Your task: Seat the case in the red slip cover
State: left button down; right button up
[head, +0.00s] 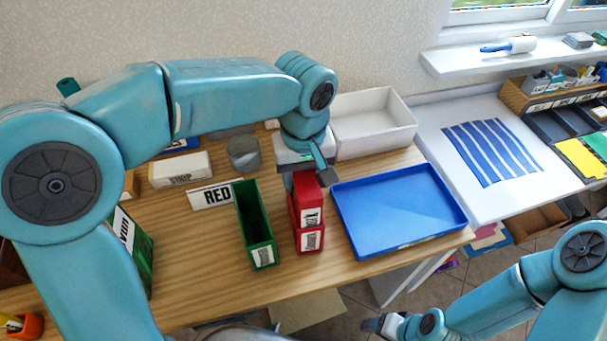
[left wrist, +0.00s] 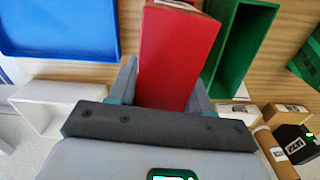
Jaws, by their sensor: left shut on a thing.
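A red case (head: 307,189) with a white label stands upright at the middle of the wooden table. My left gripper (head: 303,168) is above it and shut on its upper part; the left wrist view shows the red case (left wrist: 175,58) between the two fingers. Directly below and in line with the case is the red slip cover (head: 310,241), also with a white label on its front. The case appears to be at or in the cover's mouth; how deep it sits is hidden. My right gripper (head: 378,325) is at the bottom, away from the table; its jaws are unclear.
An open green slip cover (head: 257,223) stands close on the left. A blue tray (head: 398,210) lies close on the right, with a white bin (head: 372,122) behind it. A RED sign (head: 212,195), a SHOP box (head: 180,170) and a grey round container (head: 243,153) stand left and behind.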

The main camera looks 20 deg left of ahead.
pick_arm(q)
jog(key=shift+f+b, duration=0.5)
jog(key=shift+f, duration=0.2)
jog(key=shift+c, duration=2)
grip_release()
notch_tip(320, 180, up, 16)
jog(key=p, duration=0.2)
jog(key=shift+r+p, duration=0.25)
jog(key=shift+p, duration=0.05)
